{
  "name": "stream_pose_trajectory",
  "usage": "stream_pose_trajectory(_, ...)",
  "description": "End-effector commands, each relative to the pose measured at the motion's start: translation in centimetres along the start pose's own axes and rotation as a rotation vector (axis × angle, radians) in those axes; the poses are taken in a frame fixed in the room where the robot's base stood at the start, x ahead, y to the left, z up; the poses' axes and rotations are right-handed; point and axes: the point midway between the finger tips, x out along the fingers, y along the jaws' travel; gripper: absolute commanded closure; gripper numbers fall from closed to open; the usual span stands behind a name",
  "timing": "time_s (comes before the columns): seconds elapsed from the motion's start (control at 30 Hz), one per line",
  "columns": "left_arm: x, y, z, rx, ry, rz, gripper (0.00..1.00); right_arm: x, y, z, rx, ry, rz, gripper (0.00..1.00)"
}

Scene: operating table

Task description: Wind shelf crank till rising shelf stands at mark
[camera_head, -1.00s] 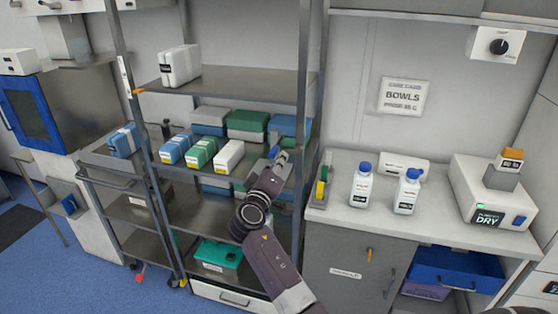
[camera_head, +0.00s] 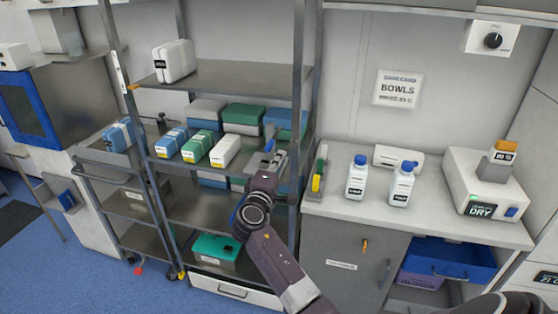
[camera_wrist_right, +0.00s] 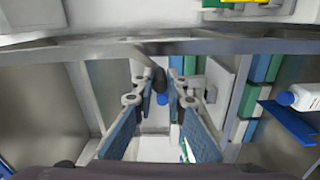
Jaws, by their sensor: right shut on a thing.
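The rising shelf seems to be the upper grey shelf (camera_head: 225,78) of the metal rack. A white box stands on its left part. An orange pointer (camera_head: 132,87) sits at its front left corner, beside a white strip (camera_head: 122,68) on the left post; I cannot read a mark there. My right gripper (camera_head: 268,152) is at the rack's right side, level with the row of boxes. In the right wrist view its fingers (camera_wrist_right: 161,88) close around a small dark knob (camera_wrist_right: 160,76), apparently the crank's handle. The rest of the crank is mostly hidden. My left gripper is out of view.
Blue, green and white boxes (camera_head: 202,146) fill the middle shelf left of my gripper. A teal case (camera_head: 217,248) lies low in the rack. The counter (camera_head: 420,217) at right holds white bottles (camera_head: 357,177) and a DRY unit (camera_head: 490,185). An open blue drawer (camera_head: 450,262) projects below it.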

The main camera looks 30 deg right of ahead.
Motion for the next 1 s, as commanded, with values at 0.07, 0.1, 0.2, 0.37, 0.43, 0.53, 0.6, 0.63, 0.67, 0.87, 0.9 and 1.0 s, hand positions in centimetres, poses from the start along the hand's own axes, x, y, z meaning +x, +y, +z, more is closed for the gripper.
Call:
stream_pose_trajectory(0.07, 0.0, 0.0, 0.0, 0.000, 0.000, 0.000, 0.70, -0.1, -0.3, 0.1, -0.003, -0.001, -0.006, 1.00)
stream_pose_trajectory(0.1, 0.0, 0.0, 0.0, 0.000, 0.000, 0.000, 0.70, -0.1, -0.3, 0.1, -0.003, -0.001, -0.006, 1.00)
stream_pose_trajectory(0.2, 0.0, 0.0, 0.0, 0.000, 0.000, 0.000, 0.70, -0.1, -0.4, 0.1, -0.002, -0.001, -0.006, 1.00)
stream_pose_trajectory(0.37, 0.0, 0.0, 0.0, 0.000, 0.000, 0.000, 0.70, -0.1, -0.4, 0.1, -0.002, -0.001, -0.006, 0.79)
stream_pose_trajectory(0.43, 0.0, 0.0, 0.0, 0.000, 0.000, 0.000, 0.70, -0.1, -0.3, 0.1, -0.002, -0.001, -0.005, 0.71)
stream_pose_trajectory(0.53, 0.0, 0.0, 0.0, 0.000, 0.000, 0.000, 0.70, 0.0, -0.2, 0.0, -0.001, -0.001, -0.004, 0.70)
stream_pose_trajectory(0.6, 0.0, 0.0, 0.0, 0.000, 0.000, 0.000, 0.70, 0.0, -0.2, 0.0, 0.000, -0.001, -0.003, 0.70)
stream_pose_trajectory(0.63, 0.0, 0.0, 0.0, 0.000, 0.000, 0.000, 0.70, 0.0, -0.2, 0.0, 0.000, -0.001, -0.003, 0.70)
stream_pose_trajectory(0.67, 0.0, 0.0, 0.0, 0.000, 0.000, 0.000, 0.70, 0.0, -0.1, 0.0, 0.000, -0.001, -0.002, 0.70)
stream_pose_trajectory(0.87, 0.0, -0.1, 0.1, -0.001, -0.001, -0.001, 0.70, -1.2, -0.3, 0.0, 0.000, 0.001, -0.004, 0.70)
stream_pose_trajectory(0.9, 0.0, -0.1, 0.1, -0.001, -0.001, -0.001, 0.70, -1.9, -0.2, -0.1, 0.002, 0.001, -0.004, 0.70)
stream_pose_trajectory(1.0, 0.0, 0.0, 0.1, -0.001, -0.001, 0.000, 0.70, -3.9, -0.3, -0.1, 0.000, 0.002, -0.005, 0.70)
